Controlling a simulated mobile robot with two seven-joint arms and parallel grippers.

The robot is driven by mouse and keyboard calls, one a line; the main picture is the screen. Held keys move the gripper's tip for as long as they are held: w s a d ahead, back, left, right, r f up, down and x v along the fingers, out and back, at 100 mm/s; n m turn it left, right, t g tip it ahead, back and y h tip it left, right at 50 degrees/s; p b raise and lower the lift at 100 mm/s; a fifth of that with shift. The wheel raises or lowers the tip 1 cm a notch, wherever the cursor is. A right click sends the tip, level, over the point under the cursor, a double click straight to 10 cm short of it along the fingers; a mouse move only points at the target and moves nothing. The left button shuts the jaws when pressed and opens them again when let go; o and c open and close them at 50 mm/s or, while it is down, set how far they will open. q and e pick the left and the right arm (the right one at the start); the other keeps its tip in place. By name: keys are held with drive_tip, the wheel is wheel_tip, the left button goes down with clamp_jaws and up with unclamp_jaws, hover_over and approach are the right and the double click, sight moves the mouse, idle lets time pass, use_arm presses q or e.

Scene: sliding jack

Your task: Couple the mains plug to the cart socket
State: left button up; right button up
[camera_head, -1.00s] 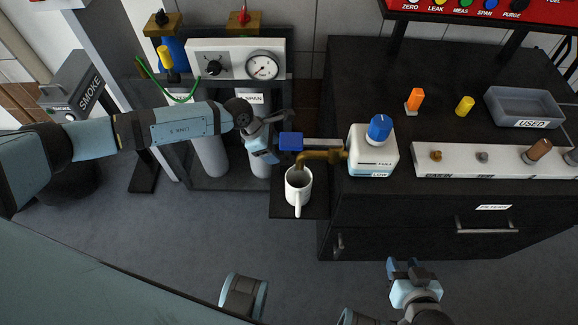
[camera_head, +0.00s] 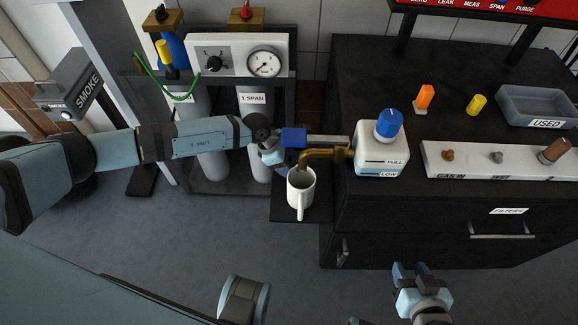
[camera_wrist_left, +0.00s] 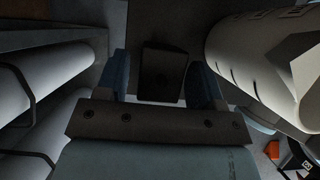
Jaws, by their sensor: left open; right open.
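I cannot make out a mains plug or a cart socket for certain. My right gripper (camera_head: 411,270) is open and empty in front of the cabinet.
The white mug (camera_head: 300,192) stands on a small dark shelf under a brass spout (camera_head: 325,154). A white bottle with a blue cap (camera_head: 381,158) stands at the cabinet's edge. Gas cylinders (camera_head: 255,135) stand behind my left arm. The floor in front is clear.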

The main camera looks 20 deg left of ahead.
sight(296, 160)
use_arm(q)
drive_tip(key=shift+c, duration=0.3)
drive_tip(key=c, duration=0.8)
drive_tip(key=shift+r+p, duration=1.9)
drive_tip(key=shift+r, duration=0.65)
